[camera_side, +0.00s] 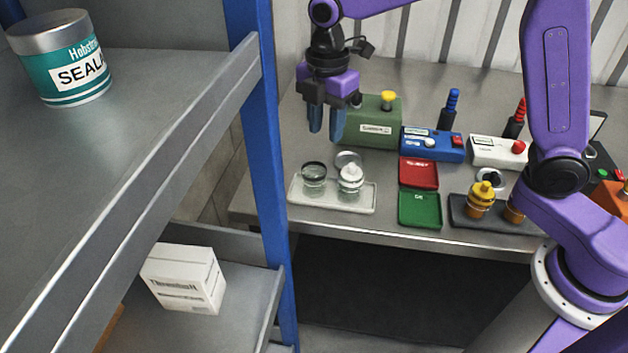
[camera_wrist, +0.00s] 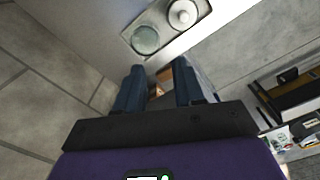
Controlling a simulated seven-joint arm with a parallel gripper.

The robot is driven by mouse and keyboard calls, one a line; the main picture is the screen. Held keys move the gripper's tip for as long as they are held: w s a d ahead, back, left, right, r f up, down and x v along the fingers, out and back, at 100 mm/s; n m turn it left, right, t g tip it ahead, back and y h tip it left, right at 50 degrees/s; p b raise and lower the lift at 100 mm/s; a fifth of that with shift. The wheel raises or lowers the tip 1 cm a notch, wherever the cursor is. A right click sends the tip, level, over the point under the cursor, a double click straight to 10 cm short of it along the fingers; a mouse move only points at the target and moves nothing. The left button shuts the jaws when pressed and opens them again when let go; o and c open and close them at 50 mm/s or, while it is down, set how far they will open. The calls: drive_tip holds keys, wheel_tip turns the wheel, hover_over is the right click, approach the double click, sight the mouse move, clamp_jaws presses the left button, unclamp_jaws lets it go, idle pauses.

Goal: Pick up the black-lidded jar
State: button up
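The black-lidded jar (camera_side: 314,179) is a small clear jar with a dark rim or lid, on the left of a white tray (camera_side: 362,207). In the wrist view it is a round greenish-grey top (camera_wrist: 146,40) near the tray's end. A white-lidded jar (camera_side: 350,180) stands to its right on the same tray, and also shows in the wrist view (camera_wrist: 183,14). My gripper (camera_side: 326,133) is open and empty, pointing down above the bench. In the wrist view, its blue fingers (camera_wrist: 158,68) are apart, with the jar beyond their tips.
A loose round lid or dish (camera_side: 348,158) lies behind the jars. A green box (camera_side: 375,122) stands behind my gripper. Red (camera_side: 419,173) and green (camera_side: 420,210) trays lie to the right. A blue rack post (camera_side: 262,180) rises left of the bench.

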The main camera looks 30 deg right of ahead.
sight(322, 176)
drive_tip(key=shift+w+a+f, duration=0.1)
drive_tip(key=shift+w+f, duration=0.1)
drive_tip(key=shift+f, duration=3.15)
drive_tip(key=shift+w+f, duration=0.15)
drive_tip(key=shift+f, duration=3.2)
clamp_jaws()
